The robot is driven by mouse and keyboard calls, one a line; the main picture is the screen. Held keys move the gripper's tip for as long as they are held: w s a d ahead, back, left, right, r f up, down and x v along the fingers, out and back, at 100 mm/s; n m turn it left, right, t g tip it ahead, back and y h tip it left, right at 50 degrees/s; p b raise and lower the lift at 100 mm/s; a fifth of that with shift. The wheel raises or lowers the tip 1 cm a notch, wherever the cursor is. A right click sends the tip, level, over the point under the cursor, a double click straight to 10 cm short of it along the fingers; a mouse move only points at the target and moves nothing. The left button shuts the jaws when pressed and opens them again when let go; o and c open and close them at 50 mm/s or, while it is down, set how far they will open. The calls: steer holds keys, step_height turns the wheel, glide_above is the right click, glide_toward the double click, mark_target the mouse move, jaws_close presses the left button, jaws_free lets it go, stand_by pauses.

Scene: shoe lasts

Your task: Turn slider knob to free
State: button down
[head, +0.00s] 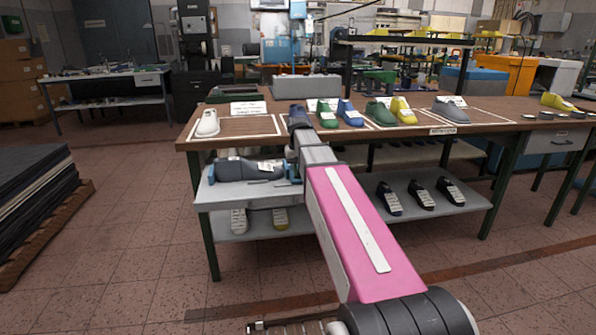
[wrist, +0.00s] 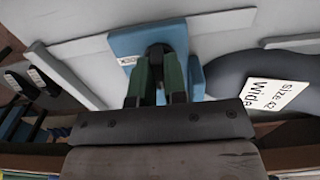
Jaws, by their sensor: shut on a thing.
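In the wrist view my gripper (wrist: 157,68) is shut on a dark knob (wrist: 158,48) on the blue slider block (wrist: 188,40). The fingers hide most of the knob. A small label (wrist: 128,61) sits on the block beside the fingers; its word is too small to read surely. A dark grey shoe last (wrist: 245,78) with a "Size 42 Wide" tag lies right of the block. In the head view this last (head: 235,169) lies on a grey fixture shelf between blue end blocks (head: 293,168). My arm hides my gripper there.
The wooden bench (head: 270,107) above carries a white last (head: 207,122) and several coloured lasts. Black lasts (head: 421,194) stand on the lower shelf. The bench edge is close to my arm.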

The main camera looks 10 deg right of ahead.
stand_by(0.5)
steer(key=c, duration=1.2)
jaws_free()
steer(key=shift+o, duration=0.2)
steer(key=shift+r, duration=0.1)
step_height(320, 180, up, 11)
steer(key=shift+d+f, duration=0.1)
steer(key=shift+f, duration=0.1)
